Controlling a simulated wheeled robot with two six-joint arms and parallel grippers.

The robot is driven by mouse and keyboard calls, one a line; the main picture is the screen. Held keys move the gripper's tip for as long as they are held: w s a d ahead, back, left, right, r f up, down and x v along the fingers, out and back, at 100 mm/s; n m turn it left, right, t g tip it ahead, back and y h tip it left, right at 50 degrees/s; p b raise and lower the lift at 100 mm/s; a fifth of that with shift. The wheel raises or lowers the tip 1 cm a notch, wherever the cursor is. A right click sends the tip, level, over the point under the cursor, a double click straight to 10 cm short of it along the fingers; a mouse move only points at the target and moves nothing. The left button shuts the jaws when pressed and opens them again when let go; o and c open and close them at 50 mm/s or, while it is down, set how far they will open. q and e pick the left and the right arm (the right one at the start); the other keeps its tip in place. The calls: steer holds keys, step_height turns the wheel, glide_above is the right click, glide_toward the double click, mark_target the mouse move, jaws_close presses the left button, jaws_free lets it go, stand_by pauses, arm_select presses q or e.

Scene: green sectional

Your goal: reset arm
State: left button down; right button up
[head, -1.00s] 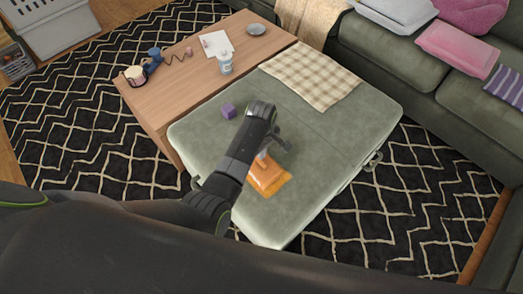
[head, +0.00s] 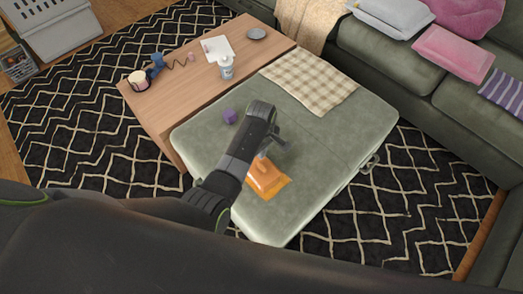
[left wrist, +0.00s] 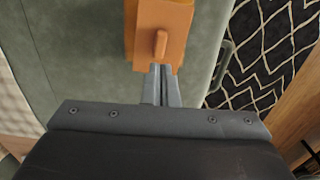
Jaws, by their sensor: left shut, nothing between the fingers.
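My left gripper (head: 271,152) reaches in over the green ottoman (head: 336,140) in the head view. In the left wrist view its fingers (left wrist: 160,84) are together with nothing between them. An orange block-like thing with a small handle (head: 266,178) lies on the ottoman just below the gripper. It also shows in the left wrist view beyond the fingertips, with its handle (left wrist: 160,44) facing me. The gripper does not hold it. My right gripper is not in view.
A purple cube (head: 230,116) and a checked cloth (head: 311,80) lie on the ottoman. A wooden table (head: 190,96) beside it holds a white bottle (head: 226,67), a mug (head: 138,81) and a dish (head: 257,33). A green sofa (head: 385,50) stands at the right. Patterned rug (head: 95,125) surrounds them.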

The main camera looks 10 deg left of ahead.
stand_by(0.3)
arm_select(q)
steer(key=s+a+r+m+t, duration=0.15)
steer(key=s+a+m, duration=0.35)
steer(key=s+a, duration=0.9)
steer(key=s+a+r+m+t+y, duration=0.1)
steer(key=s+a+r+m, duration=0.2)
steer(key=s+r, duration=0.3)
steer(key=s+a+r+m+t+y, duration=0.1)
steer(key=s+a+r+m, duration=0.25)
steer(key=s, duration=0.55)
step_height(320, 180, down, 22)
steer(key=w, duration=0.1)
steer(key=s+f+g+h, duration=0.1)
steer(key=s+f+g, duration=0.1)
steer(key=s+f, duration=1.3)
step_height(320, 180, down, 3)
steer(key=shift+s+d+r+n, duration=0.15)
steer(key=shift+s+d+n, duration=0.05)
steer(key=shift+n, duration=0.25)
